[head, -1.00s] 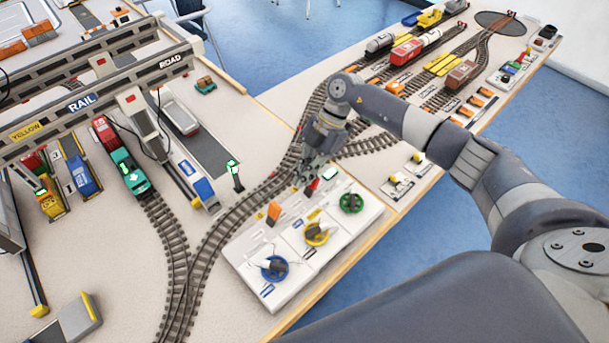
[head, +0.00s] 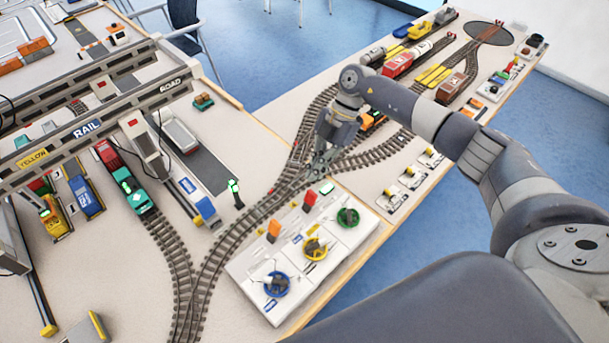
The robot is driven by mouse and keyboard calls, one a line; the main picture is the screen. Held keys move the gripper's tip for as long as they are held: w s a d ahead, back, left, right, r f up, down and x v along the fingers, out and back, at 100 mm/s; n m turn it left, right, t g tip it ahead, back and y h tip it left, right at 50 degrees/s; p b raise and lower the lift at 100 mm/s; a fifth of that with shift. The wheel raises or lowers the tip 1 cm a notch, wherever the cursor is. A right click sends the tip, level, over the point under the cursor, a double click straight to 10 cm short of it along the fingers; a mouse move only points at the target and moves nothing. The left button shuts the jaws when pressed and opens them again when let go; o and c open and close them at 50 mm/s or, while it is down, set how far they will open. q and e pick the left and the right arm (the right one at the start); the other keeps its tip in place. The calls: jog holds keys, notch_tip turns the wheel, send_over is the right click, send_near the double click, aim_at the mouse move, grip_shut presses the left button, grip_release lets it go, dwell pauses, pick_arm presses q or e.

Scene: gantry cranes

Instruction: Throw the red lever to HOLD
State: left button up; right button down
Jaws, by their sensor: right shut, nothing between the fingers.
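My right gripper (head: 318,172) is shut and empty, pointing down over the track just beyond the red lever. It looks apart from the lever, with a small gap in the picture. My left gripper is not in view.
Blue (head: 276,284), yellow (head: 315,249) and green (head: 348,217) knobs sit on the panel's near side. A green-lit signal post (head: 235,193) stands left of the panel. Tracks run behind it. The gantry crane (head: 90,127) fills the left side.

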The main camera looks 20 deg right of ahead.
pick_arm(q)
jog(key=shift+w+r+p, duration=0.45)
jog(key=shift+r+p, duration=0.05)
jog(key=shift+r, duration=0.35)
pick_arm(e)
jog(key=shift+w+d+r, duration=0.2)
jog(key=shift+d+r, duration=0.35)
jog(key=shift+w+d+r, duration=0.2)
jog(key=shift+d+r, duration=0.3)
jog(key=shift+r, duration=0.05)
